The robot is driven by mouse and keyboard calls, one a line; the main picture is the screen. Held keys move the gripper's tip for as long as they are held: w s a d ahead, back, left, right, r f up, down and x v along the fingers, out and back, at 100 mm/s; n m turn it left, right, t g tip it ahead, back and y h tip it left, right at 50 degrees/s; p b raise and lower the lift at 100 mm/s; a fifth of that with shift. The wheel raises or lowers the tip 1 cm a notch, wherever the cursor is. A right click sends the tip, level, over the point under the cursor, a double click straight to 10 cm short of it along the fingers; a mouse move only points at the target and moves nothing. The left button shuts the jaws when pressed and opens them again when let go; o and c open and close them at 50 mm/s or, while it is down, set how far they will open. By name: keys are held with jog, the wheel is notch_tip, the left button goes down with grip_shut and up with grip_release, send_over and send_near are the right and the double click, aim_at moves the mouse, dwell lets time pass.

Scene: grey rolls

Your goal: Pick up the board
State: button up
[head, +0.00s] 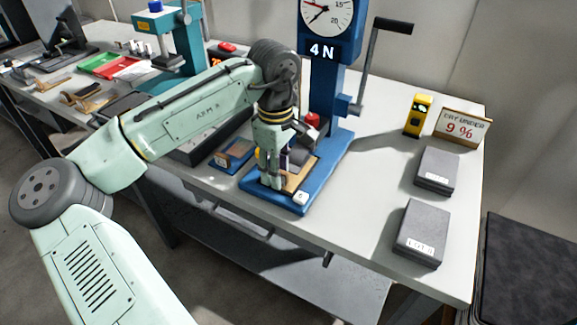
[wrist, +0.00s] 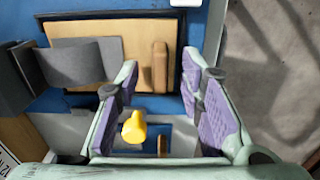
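A flat tan board (wrist: 100,42) lies in a dark-edged recess on the blue stand base (head: 300,204), with a raised wooden bar (wrist: 160,67) on it. In the head view part of the board (head: 302,174) shows beside my fingers; the rest is hidden. My gripper (wrist: 163,66) is open, its purple pads well apart. In the wrist view the bar appears between the fingertips, with visible gaps on both sides. In the head view my gripper (head: 272,182) points down over the base. I cannot tell how far above the board the tips are.
The blue column with a dial (head: 327,15) and crank (head: 373,55) rises behind my gripper. Grey pieces (wrist: 70,63) cover the board's left part. A yellow knob (wrist: 133,127) shows between the fingers. Two grey blocks (head: 437,170), a yellow device (head: 418,115) and a sign (head: 462,128) stand right.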

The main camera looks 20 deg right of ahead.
jog(key=shift+f, duration=0.35)
jog(key=shift+c, duration=0.4)
grip_shut()
